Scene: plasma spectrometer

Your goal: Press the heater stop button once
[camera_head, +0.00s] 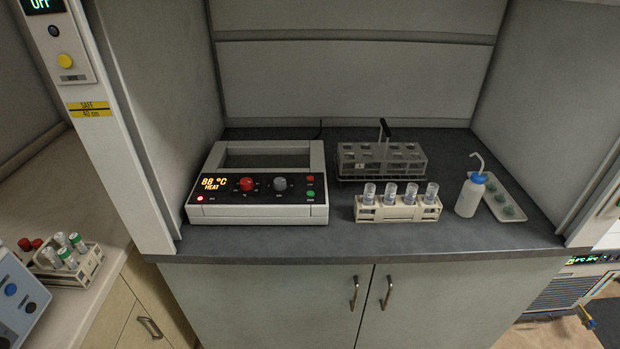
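The heater (265,211) is a white box on the dark worktop inside the hood, left of centre. Its lit display (214,184) reads 88 °C and HEAT. The panel has a red knob (246,184) and a grey knob (280,184). At the panel's right end a small red button (310,180) sits above a small green button (310,195); their labels are too small to read, and the red one looks like the stop button. A red lamp (200,199) glows at the front left. Neither of my grippers is in view, and nothing covers the panel.
A tube rack (360,211) with several capped vials stands right of the heater, before a wire-handled rack (382,158). A wash bottle (469,196) and white tray (513,216) are farther right. The hood's side post (128,150) rises left of the heater.

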